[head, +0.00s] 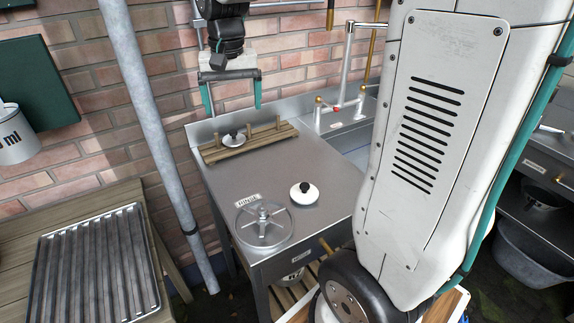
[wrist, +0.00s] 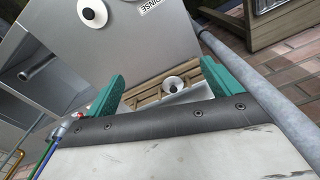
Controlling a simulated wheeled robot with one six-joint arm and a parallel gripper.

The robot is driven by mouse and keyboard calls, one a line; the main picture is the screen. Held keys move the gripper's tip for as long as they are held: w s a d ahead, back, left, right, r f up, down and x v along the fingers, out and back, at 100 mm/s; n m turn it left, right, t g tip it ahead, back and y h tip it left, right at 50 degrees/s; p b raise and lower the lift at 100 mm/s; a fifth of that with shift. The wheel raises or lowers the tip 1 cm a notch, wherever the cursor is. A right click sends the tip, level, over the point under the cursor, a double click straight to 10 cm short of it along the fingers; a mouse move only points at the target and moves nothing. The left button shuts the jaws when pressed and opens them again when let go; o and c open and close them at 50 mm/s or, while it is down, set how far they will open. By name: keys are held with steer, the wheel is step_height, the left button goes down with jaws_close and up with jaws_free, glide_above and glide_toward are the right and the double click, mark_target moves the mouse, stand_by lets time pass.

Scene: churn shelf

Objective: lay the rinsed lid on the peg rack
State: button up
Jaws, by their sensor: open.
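A white lid with a black knob (head: 234,139) lies on the wooden peg rack (head: 262,138), between two upright pegs near its left end. The same lid (wrist: 174,84) shows on the rack (wrist: 150,98) between my fingers in the wrist view. A second white lid with a black knob (head: 304,194) lies flat on the steel counter; it is also at the top of the wrist view (wrist: 92,13). The frames do not show which was rinsed. My gripper (head: 232,110) is open and empty, its teal fingers pointing down above the rack, apart from both lids.
A round spoked rinser (head: 263,225) and a RINSE sign (head: 247,201) are at the counter's front left. A sink with a tall tap (head: 347,70) is at the right. A grey pole (head: 155,130) stands left of the counter (head: 240,178), whose middle is clear.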

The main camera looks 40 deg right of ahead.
steer(key=s+a+n, duration=0.2)
steer(key=s, duration=1)
steer(key=s+a+f+n, duration=0.1)
steer(key=s+a+n, duration=0.2)
steer(key=s, duration=0.9)
steer(key=shift+s+a+f+n+t, duration=0.2)
steer(key=shift+s+a+n+t, duration=0.1)
steer(key=shift+s, duration=0.1)
